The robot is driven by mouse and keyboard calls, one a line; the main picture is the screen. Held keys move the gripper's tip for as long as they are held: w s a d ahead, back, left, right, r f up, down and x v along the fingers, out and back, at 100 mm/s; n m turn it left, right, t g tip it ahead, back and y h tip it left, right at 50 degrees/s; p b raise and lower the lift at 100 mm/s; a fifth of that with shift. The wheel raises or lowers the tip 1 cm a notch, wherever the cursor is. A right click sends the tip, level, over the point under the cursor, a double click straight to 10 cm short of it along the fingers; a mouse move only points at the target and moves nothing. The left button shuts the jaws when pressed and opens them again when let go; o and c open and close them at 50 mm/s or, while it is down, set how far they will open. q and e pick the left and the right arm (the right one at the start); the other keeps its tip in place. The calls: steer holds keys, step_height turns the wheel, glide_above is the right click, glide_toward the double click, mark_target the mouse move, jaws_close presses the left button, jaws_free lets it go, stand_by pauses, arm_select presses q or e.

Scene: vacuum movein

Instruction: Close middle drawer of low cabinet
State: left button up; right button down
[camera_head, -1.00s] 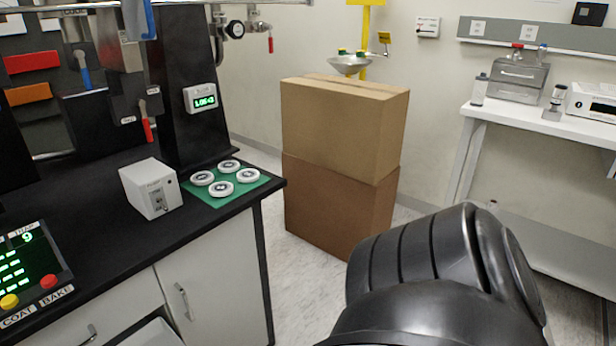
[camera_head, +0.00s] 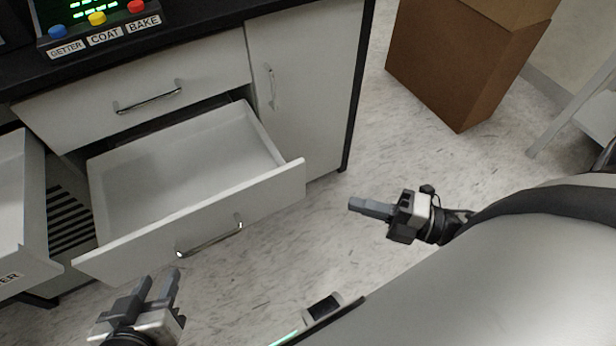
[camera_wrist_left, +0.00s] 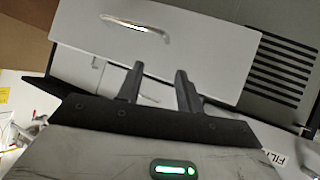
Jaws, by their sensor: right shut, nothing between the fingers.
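The low cabinet (camera_head: 320,85) is white with a black top. The middle drawer (camera_head: 245,204), below a shut top drawer (camera_head: 210,72), is pulled well out and looks empty; its front has a bar handle (camera_head: 210,236). In the left wrist view the drawer front (camera_wrist_left: 200,45) lies ahead of the fingers, its handle upper left. My left gripper (camera_head: 155,280) is open and empty before the left part of the drawer front; its fingers also show in the wrist view (camera_wrist_left: 159,70). I cannot tell whether they touch it. My right gripper (camera_head: 352,204) is shut and empty, right of the drawer.
Another open drawer or bin (camera_head: 20,225), with a partly cut-off label, stands at the left edge beside a dark slotted panel (camera_head: 68,215). A cabinet door (camera_head: 305,90) is shut. Brown boxes (camera_head: 450,65) stand at the upper right. Floor between boxes and drawer is clear.

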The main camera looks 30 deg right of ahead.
steer(key=shift+n+y, duration=0.3)
steer(key=shift+w+d+f+x, duration=0.1)
steer(key=shift+w+d+x, duration=0.2)
steer(key=shift+x, duration=1.8)
steer(key=shift+w+d+f+x, duration=0.1)
steer(key=shift+w+d+x, duration=0.2)
steer(key=shift+x, duration=1.8)
steer(key=shift+w+d+f+x, duration=0.1)
steer(key=shift+w+d+x, duration=0.15)
steer(key=shift+x, duration=1.8)
